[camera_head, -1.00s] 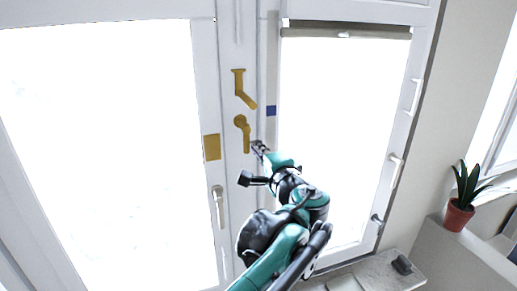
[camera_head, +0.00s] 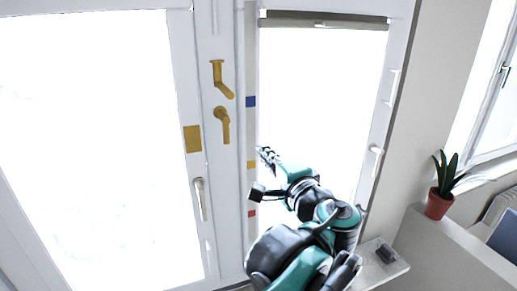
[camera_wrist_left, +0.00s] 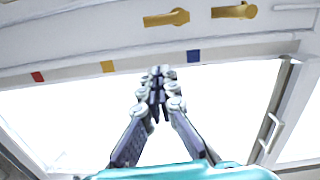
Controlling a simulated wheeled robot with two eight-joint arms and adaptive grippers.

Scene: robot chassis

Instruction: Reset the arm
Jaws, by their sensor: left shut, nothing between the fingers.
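My left arm (camera_head: 312,215) reaches up from the bottom middle of the head view. My left gripper (camera_head: 265,154) is shut and empty, in front of the right bright pane, to the right of and below the gold lever handle (camera_head: 223,124) and apart from it. A second gold handle (camera_head: 219,80) sits just above. In the left wrist view the shut gripper (camera_wrist_left: 158,72) points toward the white frame, with the two gold handles (camera_wrist_left: 166,18) beyond its tips. My right gripper is not in view.
Blue (camera_head: 251,101), yellow (camera_head: 250,165) and red (camera_head: 252,214) squares mark the frame strip beside the gripper. White handles (camera_head: 376,161) are on the right frame edge. A potted plant (camera_head: 439,205) stands on a ledge at right. A low sill (camera_head: 395,269) lies at lower right.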

